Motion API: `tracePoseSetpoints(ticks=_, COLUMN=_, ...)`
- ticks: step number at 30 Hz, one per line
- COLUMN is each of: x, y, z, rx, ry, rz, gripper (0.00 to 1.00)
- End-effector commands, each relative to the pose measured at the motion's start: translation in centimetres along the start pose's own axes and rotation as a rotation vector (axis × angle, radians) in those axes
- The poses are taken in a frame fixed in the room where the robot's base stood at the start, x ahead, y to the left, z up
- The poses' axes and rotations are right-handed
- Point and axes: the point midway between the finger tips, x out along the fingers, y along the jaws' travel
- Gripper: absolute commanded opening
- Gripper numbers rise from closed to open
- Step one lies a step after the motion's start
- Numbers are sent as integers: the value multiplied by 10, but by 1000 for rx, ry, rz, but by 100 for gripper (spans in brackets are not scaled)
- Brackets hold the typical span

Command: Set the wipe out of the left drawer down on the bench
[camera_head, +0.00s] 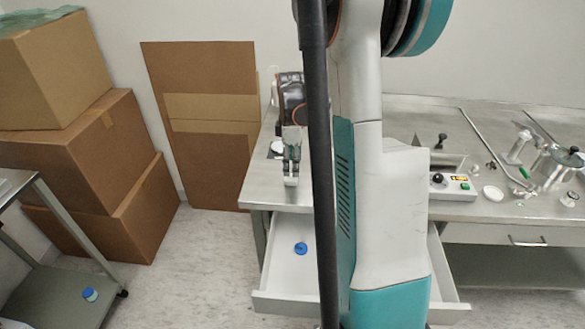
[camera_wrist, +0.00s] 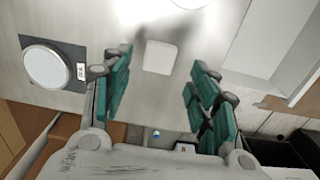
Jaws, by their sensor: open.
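The wipe is a small white square (camera_wrist: 160,57) in the wrist view. It lies flat on the grey metal bench (camera_wrist: 120,25), between and beyond my fingertips. My gripper (camera_wrist: 160,88) is open, with its green-padded fingers apart on either side of the wipe and not closed on it. In the head view my gripper (camera_head: 291,178) points down over the bench's left end (camera_head: 258,190), close to the front edge. The left drawer (camera_head: 285,275) is pulled out below it and holds a blue-capped item (camera_head: 300,248). My arm column hides part of the drawer.
A round white plate on a dark square (camera_wrist: 48,66) sits beside the gripper on the bench. A control box (camera_head: 452,187) and several fittings stand to the right. Cardboard boxes (camera_head: 95,150) and a cart (camera_head: 60,290) are at left. Floor is clear between cart and drawer.

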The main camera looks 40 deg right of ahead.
Motion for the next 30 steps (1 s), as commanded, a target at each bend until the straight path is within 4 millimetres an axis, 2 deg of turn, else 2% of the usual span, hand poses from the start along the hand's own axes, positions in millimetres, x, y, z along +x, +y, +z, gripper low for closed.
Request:
tracePoseSetpoints(ticks=1, x=-15, y=0, z=0, rx=0, ry=0, rz=0, gripper=54)
tracePoseSetpoints(ticks=6, x=-46, y=-1, z=0, rx=0, ry=0, rz=0, gripper=54)
tracePoseSetpoints(ticks=12, x=-66, y=0, z=0, rx=0, ry=0, rz=0, gripper=54)
tracePoseSetpoints(ticks=30, x=-71, y=-1, z=-1, rx=1, ry=0, rz=1, gripper=54)
